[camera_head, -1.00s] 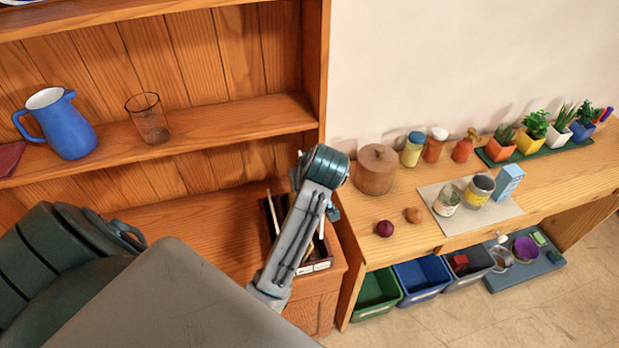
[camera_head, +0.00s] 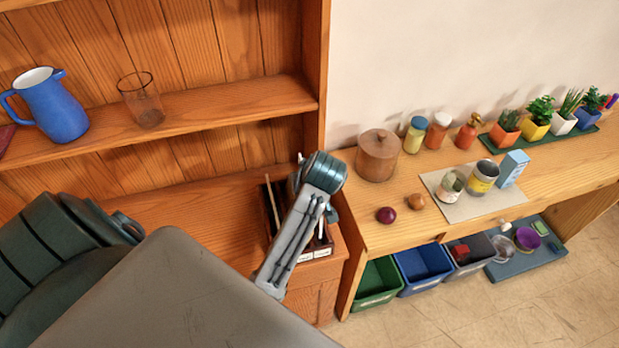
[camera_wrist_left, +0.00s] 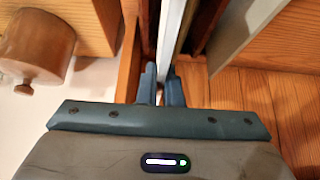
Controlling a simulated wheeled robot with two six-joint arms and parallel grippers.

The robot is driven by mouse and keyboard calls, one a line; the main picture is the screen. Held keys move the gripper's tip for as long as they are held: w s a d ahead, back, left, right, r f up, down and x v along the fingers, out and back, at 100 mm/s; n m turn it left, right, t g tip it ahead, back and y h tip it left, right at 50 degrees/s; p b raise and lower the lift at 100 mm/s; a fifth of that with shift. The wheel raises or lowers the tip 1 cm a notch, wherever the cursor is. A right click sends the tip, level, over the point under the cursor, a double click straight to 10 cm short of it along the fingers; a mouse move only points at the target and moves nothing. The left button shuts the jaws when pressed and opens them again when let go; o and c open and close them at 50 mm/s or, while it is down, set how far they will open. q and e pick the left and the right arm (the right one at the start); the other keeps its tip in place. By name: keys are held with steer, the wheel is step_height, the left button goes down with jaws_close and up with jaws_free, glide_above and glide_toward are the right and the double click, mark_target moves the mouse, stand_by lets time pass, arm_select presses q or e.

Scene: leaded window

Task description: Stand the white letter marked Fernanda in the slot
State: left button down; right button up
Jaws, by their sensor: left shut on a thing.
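My left gripper (camera_wrist_left: 161,88) is shut on a thin white piece (camera_wrist_left: 173,30), seen almost edge-on in the left wrist view. It looks like the letter; no name can be read. In the head view my left arm reaches down over a dark wooden slotted box (camera_head: 268,212) on the cabinet, and hides the gripper and much of the box. Small white labels (camera_head: 318,252) show on the box's front. In the wrist view the white piece stands between brown wooden walls (camera_wrist_left: 131,55); whether its lower edge touches the bottom is hidden. My right gripper is not in view.
A lidded wooden pot (camera_head: 377,158) stands on the bench close to the right of my arm; it also shows in the wrist view (camera_wrist_left: 38,45). A shelf above the box holds a blue jug (camera_head: 52,108) and a glass (camera_head: 142,100). An upright cabinet side (camera_head: 316,70) stands behind.

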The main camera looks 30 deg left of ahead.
arm_select(q)
steer(key=shift+f+b, duration=0.75)
steer(key=shift+f, duration=1.85)
steer(key=c, duration=1.5)
jaws_free()
